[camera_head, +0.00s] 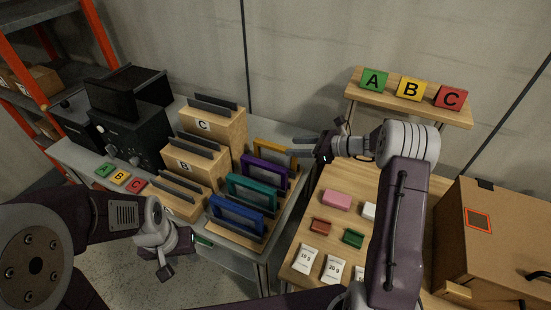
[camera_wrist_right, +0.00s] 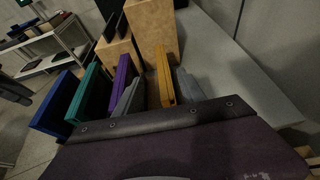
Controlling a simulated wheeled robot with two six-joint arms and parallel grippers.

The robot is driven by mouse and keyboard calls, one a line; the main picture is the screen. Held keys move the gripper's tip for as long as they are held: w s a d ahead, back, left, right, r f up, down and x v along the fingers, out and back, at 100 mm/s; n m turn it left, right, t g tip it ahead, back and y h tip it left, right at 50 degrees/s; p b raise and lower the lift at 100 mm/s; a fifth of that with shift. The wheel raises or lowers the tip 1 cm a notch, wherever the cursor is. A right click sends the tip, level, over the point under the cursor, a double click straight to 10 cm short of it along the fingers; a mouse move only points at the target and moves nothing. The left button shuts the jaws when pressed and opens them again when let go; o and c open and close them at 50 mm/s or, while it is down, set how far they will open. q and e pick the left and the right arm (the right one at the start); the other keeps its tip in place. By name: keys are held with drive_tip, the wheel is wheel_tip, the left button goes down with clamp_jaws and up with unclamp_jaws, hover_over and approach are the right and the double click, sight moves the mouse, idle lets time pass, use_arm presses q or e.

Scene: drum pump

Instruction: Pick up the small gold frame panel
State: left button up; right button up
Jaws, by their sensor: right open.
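The gold frame panel (camera_head: 275,149) stands upright at the far end of a row of coloured frame panels on the grey table. My right gripper (camera_head: 294,147) is open, its fingers reaching left toward the gold panel's right end. In the right wrist view the gold panel (camera_wrist_right: 164,76) shows between the two grey fingers of the right gripper (camera_wrist_right: 160,88), one finger on each side. I cannot tell whether either finger touches it. My left gripper (camera_head: 178,256) hangs low at the table's front, away from the panels; its opening is unclear.
The purple panel (camera_head: 264,174), teal panel (camera_head: 251,193) and blue panel (camera_head: 236,216) stand close together in front of the gold one. Wooden blocks, one lettered C (camera_head: 215,126), stand to the left. A wooden table (camera_head: 300,255) with small boxes is on the right.

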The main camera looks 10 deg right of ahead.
sight(277, 146)
drive_tip(key=x, duration=0.3)
drive_tip(key=shift+w+a+f, duration=0.15)
drive_tip(key=shift+a+f, duration=0.05)
drive_tip(key=shift+a, duration=0.05)
drive_tip(key=x, duration=0.5)
drive_tip(key=shift+w+f+p, duration=0.15)
drive_tip(key=shift+w+p, duration=0.15)
drive_tip(key=shift+p, duration=0.05)
drive_tip(key=shift+d, duration=0.1)
clamp_jaws()
idle(0.6)
